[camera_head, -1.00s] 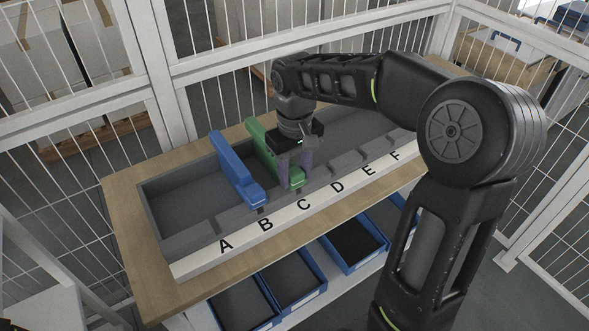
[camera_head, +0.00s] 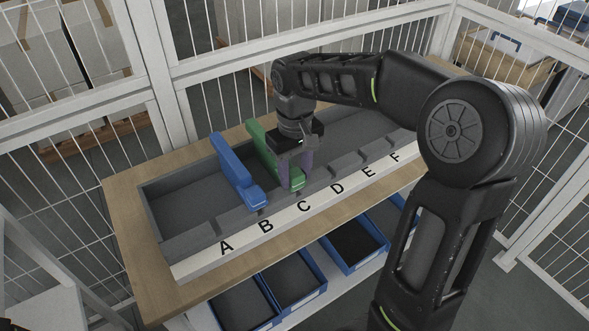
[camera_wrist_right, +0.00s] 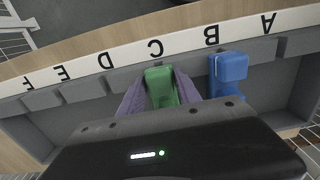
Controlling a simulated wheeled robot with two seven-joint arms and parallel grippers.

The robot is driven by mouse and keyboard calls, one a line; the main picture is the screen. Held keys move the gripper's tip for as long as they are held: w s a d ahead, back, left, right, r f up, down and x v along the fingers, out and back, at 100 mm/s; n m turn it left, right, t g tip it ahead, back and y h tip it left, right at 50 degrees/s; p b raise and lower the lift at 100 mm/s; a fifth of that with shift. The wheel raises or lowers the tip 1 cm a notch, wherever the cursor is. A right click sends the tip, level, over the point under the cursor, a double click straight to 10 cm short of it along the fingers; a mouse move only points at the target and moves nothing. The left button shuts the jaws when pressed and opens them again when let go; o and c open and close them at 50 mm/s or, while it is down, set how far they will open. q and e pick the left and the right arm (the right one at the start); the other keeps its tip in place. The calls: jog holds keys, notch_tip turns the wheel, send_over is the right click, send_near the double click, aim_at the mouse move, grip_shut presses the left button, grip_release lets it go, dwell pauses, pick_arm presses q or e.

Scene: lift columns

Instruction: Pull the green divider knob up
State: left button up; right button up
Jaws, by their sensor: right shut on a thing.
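The green divider (camera_head: 263,147) stands in the grey tray (camera_head: 190,188), with its knob at the front near letter C. In the right wrist view the green knob (camera_wrist_right: 161,88) sits between the two fingers. My right gripper (camera_head: 294,178) comes down from above and is shut on the green knob. The blue divider (camera_head: 233,166) stands to its left, near letter B; it also shows in the right wrist view (camera_wrist_right: 229,72). My left gripper is in neither current view.
A white strip lettered A to F (camera_head: 285,216) runs along the tray's front on a wooden table (camera_head: 130,225). Blue bins (camera_head: 292,280) stand on a shelf below. A white wire fence (camera_head: 215,65) closes off the back.

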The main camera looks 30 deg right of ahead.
aim_at(295, 173)
jog(key=shift+w+r, duration=0.1)
jog(key=shift+r, duration=0.45)
jog(key=shift+c, duration=0.8)
jog(key=shift+r+p, duration=0.35)
jog(key=shift+p, duration=0.15)
jog(key=shift+r, duration=0.25)
jog(key=shift+f, duration=0.1)
jog(key=o, duration=1.1)
jog(key=shift+c, duration=0.2)
notch_tip(295, 173, up, 9)
jog(key=p, duration=0.7)
jog(key=shift+p, duration=0.35)
